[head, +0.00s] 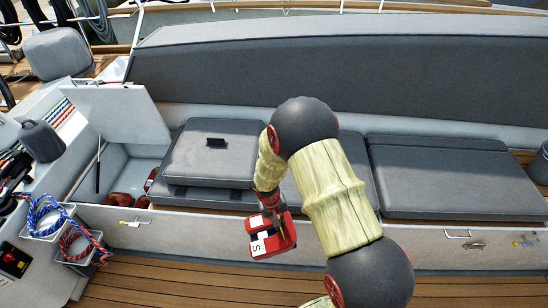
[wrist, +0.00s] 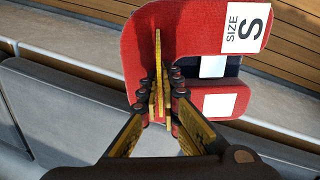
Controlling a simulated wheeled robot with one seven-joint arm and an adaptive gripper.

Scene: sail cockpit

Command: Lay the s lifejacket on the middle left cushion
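The red s lifejacket (head: 270,242) hangs over the cockpit floor edge in front of the bench, with a white label marked S. In the wrist view the lifejacket (wrist: 188,62) shows its "SIZE S" label, and my gripper (wrist: 160,90) is shut on its middle part, yellow fingers close together. In the head view my gripper (head: 268,208) is above the jacket, partly hidden by it. Grey seat cushions line the bench: one on the left (head: 212,155), with another cushion lying on it or raised, a middle one (head: 357,172) partly behind my arm, and one on the right (head: 450,180).
An open locker (head: 118,172) with its lid up stands left of the cushions; red things (head: 140,198) lie inside. Rope baskets (head: 48,222) hang at far left. Latches (head: 135,222) stick out from the bench front. The teak floor (head: 180,282) is clear.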

